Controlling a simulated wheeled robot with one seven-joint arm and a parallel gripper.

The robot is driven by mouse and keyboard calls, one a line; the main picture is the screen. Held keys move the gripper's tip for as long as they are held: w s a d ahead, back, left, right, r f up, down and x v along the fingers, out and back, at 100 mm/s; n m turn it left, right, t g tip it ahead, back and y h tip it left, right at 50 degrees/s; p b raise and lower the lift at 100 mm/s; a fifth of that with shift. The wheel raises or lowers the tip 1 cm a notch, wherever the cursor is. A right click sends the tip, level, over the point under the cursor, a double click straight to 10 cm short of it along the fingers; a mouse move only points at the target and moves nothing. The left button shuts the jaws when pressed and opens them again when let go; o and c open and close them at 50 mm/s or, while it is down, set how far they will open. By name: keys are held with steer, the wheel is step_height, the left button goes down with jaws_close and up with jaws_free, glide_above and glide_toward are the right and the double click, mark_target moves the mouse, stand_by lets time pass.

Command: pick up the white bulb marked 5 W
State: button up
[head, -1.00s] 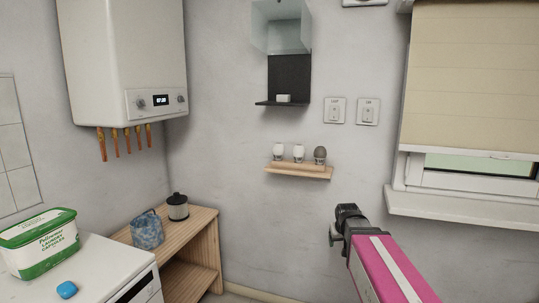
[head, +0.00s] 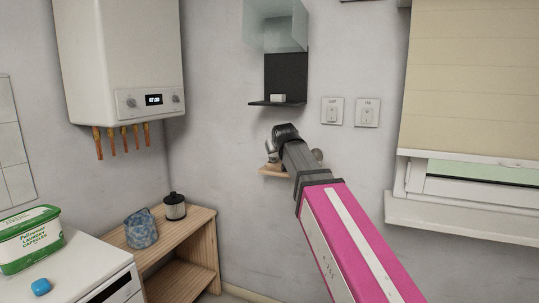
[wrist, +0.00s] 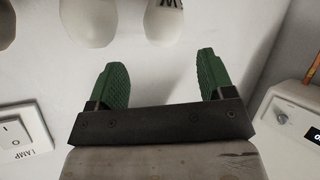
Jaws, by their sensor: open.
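My gripper (wrist: 163,70) is open and empty, its two green fingers apart in the wrist view. A white bulb with a dark "W" (wrist: 163,24) shows at the top edge of that view, beyond the gap between the fingertips and not between them. Its number is cut off by the frame edge. A second white bulb (wrist: 88,24) is left of it, and part of a third bulb (wrist: 6,24) is at the top left corner. In the head view my gripper (head: 285,135) is in front of the small wooden shelf (head: 271,171) and hides most of the bulbs.
A dark shelf (head: 277,102) with a small white box is above the bulbs. Two wall switches (head: 350,112) are to the right. The boiler (head: 120,60) hangs at the left; the window sill (head: 450,212) is at the right. The wall below the wooden shelf is clear.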

mark_target(274, 157)
steer(key=x, duration=1)
steer(key=shift+w+a+r, duration=0.1)
steer(key=shift+w+a, duration=0.3)
steer(key=shift+w, duration=0.05)
steer(key=c, duration=0.7)
